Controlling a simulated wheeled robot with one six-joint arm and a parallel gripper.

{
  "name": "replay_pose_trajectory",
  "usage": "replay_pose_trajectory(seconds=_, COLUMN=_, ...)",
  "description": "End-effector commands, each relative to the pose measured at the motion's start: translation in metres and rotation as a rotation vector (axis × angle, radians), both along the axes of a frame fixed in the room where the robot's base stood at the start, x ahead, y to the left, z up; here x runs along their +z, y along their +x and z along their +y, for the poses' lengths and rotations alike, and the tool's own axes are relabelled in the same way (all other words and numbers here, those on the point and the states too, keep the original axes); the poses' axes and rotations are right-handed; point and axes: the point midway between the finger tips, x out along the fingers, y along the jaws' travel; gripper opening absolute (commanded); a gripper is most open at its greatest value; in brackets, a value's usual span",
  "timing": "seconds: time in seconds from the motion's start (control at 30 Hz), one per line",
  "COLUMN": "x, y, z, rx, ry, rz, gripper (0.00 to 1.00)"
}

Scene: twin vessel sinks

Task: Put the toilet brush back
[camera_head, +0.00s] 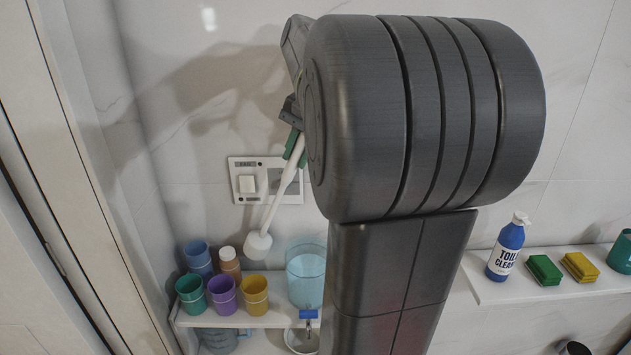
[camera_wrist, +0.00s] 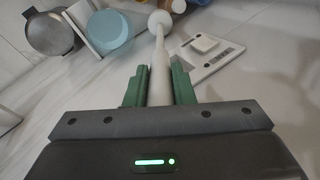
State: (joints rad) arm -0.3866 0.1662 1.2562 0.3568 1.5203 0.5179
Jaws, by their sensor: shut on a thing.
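The toilet brush (camera_head: 279,200) is white, with a long thin handle and a rounded head. My gripper (camera_head: 295,150) is shut on the handle with its green fingers. The brush hangs tilted in the air, head down and to the left, in front of the wall switch plate. In the wrist view the brush (camera_wrist: 160,62) runs away from between the fingers of my gripper (camera_wrist: 158,88), its round head at the far end. A translucent light blue container (camera_head: 306,278) stands below and to the right of the head, apart from it. I cannot tell which vessel is the brush's holder.
Several coloured cups (camera_head: 222,294) crowd the left shelf (camera_head: 240,320). A toilet cleaner bottle (camera_head: 507,248) and sponges (camera_head: 545,270) sit on the right shelf (camera_head: 510,290). The switch plate (camera_head: 247,185) is on the wall. A door frame (camera_head: 60,150) bounds the left.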

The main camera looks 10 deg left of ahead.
Motion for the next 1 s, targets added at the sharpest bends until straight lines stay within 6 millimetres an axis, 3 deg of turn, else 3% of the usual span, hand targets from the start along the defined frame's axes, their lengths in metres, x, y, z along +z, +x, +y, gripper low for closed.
replay_pose_trajectory(seconds=0.1, x=-0.024, y=-0.001, z=0.000, rx=-0.001, ry=0.000, rz=0.000, gripper=0.00)
replay_pose_trajectory(seconds=0.37, x=-0.049, y=-0.001, z=0.000, rx=0.000, ry=0.001, rz=-0.001, gripper=0.00)
replay_pose_trajectory(seconds=0.6, x=-0.086, y=-0.001, z=0.000, rx=-0.001, ry=-0.001, rz=0.001, gripper=0.00)
replay_pose_trajectory(seconds=1.0, x=-0.093, y=0.003, z=0.000, rx=0.000, ry=0.001, rz=-0.003, gripper=0.00)
